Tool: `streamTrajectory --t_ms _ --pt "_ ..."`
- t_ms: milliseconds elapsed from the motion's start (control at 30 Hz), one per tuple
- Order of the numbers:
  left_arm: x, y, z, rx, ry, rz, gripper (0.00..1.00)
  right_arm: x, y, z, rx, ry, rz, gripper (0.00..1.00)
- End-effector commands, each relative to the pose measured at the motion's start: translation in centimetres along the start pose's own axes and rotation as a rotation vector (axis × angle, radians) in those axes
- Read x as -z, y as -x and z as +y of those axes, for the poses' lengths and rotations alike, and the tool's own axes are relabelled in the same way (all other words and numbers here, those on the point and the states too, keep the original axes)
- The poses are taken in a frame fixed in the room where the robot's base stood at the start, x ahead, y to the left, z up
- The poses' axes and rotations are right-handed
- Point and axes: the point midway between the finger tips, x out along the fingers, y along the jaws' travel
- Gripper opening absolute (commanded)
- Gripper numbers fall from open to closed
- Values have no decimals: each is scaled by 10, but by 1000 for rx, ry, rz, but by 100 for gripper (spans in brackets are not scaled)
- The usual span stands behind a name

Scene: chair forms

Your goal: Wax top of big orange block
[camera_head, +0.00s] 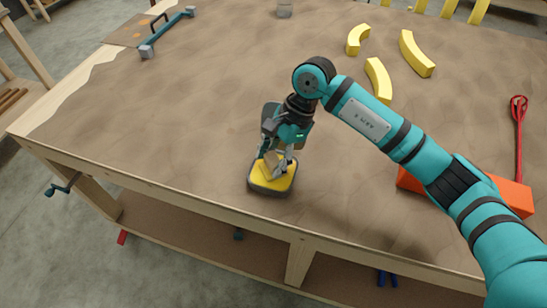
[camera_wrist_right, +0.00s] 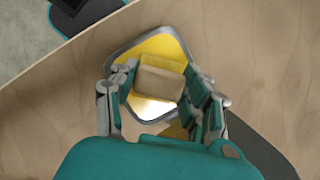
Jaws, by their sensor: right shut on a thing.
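The big orange block (camera_head: 516,198) lies on the bench at the right in the head view. My right forearm hides its middle. A shallow square tin with yellow contents and a grey rim (camera_head: 270,190) sits near the bench's front edge; it also shows in the wrist view (camera_wrist_right: 152,46). My right gripper (camera_head: 278,163) points down over this tin. It is shut on a tan block-like pad (camera_wrist_right: 160,83), which is at the tin's yellow surface. I cannot tell whether the pad touches it. My left gripper is not in view.
Several curved yellow pieces (camera_head: 416,54) lie at the back right. A red tool (camera_head: 519,125) lies near the orange block's right end. A blue bar clamp (camera_head: 168,32) lies at the back left. The bench middle left of my arm is clear.

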Motion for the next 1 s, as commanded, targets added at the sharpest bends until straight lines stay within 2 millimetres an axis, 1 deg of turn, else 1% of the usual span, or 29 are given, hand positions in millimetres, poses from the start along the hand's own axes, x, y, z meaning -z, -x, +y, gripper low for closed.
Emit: streamTrajectory --t_ms 1000 --pt "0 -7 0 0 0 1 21 2 -3 1 -5 -2 3 21"
